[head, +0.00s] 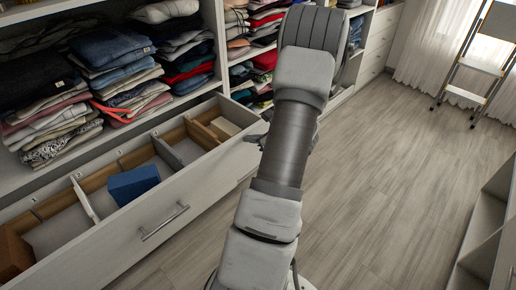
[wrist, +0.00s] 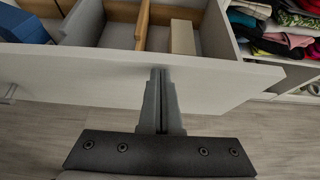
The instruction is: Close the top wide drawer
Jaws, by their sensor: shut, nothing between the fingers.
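The wide drawer (head: 160,215) stands pulled out at the left of the head view, below shelves of folded clothes. Its white front has a metal bar handle (head: 165,222). Inside are wooden and white dividers, a blue box (head: 133,184) and a pale block (wrist: 182,38). In the wrist view my gripper (wrist: 158,72) is shut and empty, its fingertips at the drawer front (wrist: 215,85), near the top edge. I cannot tell whether they touch it. The handle shows at the far left of the wrist view, away from the fingers. In the head view my arm mostly hides the gripper.
Folded clothes (head: 125,65) fill the shelves above and behind the drawer. A step ladder (head: 480,65) stands at the far right by the curtains. Another shelf unit (head: 490,235) is at the lower right. The wooden floor (head: 390,160) between is clear.

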